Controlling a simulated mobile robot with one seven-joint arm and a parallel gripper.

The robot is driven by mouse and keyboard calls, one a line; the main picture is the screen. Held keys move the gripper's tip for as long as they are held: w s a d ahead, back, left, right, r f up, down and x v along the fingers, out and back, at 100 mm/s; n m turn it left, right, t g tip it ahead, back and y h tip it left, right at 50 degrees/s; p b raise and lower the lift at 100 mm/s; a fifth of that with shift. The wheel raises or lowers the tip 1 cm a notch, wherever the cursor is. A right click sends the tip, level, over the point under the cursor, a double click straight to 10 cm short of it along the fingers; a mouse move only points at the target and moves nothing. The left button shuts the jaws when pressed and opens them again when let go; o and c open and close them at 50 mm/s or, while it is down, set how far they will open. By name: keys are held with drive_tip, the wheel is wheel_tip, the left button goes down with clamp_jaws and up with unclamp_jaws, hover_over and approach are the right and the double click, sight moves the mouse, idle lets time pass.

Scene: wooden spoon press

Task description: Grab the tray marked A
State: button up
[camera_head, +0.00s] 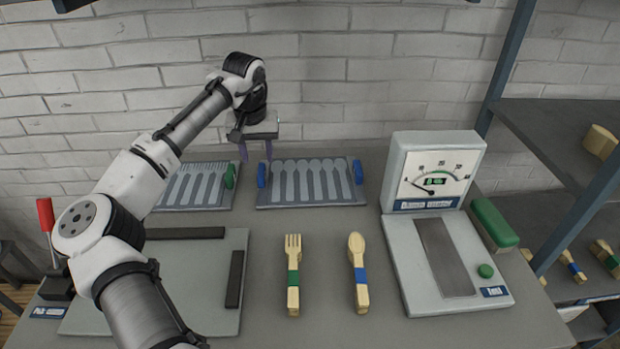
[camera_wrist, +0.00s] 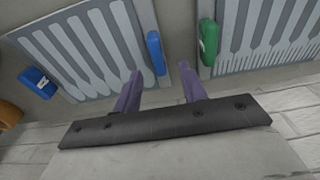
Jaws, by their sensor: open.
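Two grey trays lie at the back of the table. The spoon-slot tray (camera_head: 312,202) has blue handles, and its left handle (camera_head: 262,175) is nearest my gripper. The fork-slot tray (camera_head: 190,207) has a green handle (camera_head: 230,176) and is partly hidden by my arm. I cannot read a letter A on either. My gripper (camera_head: 256,155) is open and empty, fingers down, above the gap between the trays. In the wrist view the spoon-slot tray (camera_wrist: 90,48) is on the left, its near blue handle (camera_wrist: 155,53) just beyond the fingertips (camera_wrist: 160,70); the green handle (camera_wrist: 209,38) is right of them.
A wooden fork (camera_head: 293,272) and spoon (camera_head: 359,270) lie in front of the spoon-slot tray. A weighing scale (camera_head: 434,172) stands at right, beside a green block (camera_head: 493,223). A press plate (camera_head: 210,305) lies under my arm at left. A brick wall (camera_head: 340,80) is close behind.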

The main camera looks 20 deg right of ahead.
sight(261, 170)
drive_tip(key=f, duration=0.4)
drive_tip(key=shift+w+d+f+p, duration=0.1)
drive_tip(key=shift+d+f+p, duration=0.15)
drive_tip(key=shift+f+p, duration=0.15)
drive_tip(key=shift+r, duration=0.1)
clamp_jaws()
